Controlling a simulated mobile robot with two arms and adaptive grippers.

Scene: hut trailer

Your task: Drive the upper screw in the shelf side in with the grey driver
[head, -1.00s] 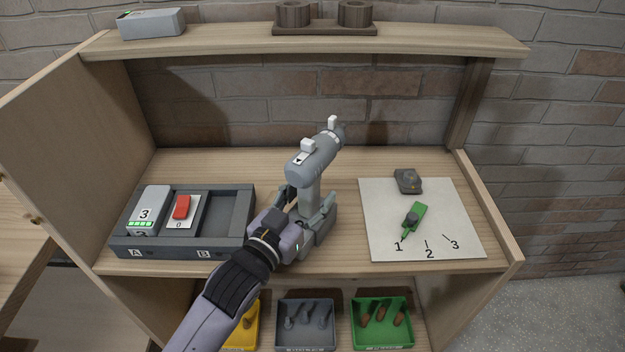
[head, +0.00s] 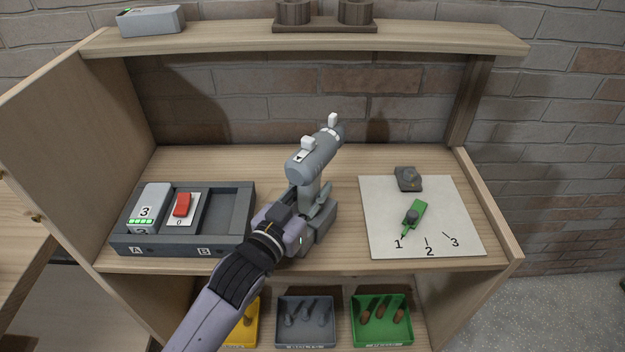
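The grey driver (head: 316,160) stands upright on the bench, its nose pointing to the back right. A white slider with a black arrow (head: 303,151) is on its top. My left gripper (head: 308,205) is around the driver's handle, its fingers close against it on both sides; it appears shut on it. The gripper partly hides the handle and base. Two small brass-coloured screws stick out at the left shelf side (head: 75,150): the upper screw (head: 3,177) at the picture's left edge, and a lower one (head: 38,218). My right gripper is not in view.
Left of the driver is a dark tray (head: 228,211) with a battery marked 3 (head: 150,205) and a red piece (head: 182,204). At right, a white sheet (head: 450,215) holds a green pointer (head: 414,215) and a dark block (head: 408,179). Bins stand below; a shelf runs above.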

